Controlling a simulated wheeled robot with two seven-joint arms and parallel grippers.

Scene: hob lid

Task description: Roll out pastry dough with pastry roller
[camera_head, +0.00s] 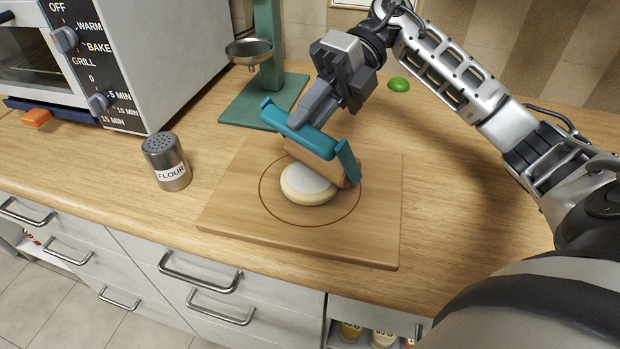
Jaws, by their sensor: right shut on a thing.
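The pastry dough (307,186) is a thick round pale disc with a white top. It lies inside a dark circle drawn on the wooden board (235,208). The pastry roller (316,150) has a teal frame and a brown wooden roll. My right gripper (322,108) is shut on the roller and holds it tilted over the back of the dough. The roll overlaps the dough in the picture, and I cannot tell whether it touches it. My left gripper is not in view.
A flour shaker (167,162) stands left of the board. A toaster oven (130,60) is at the left back. A green stand (262,95) with a metal funnel and a green lime-like thing (398,84) are behind the board. The counter's front edge runs close before the board.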

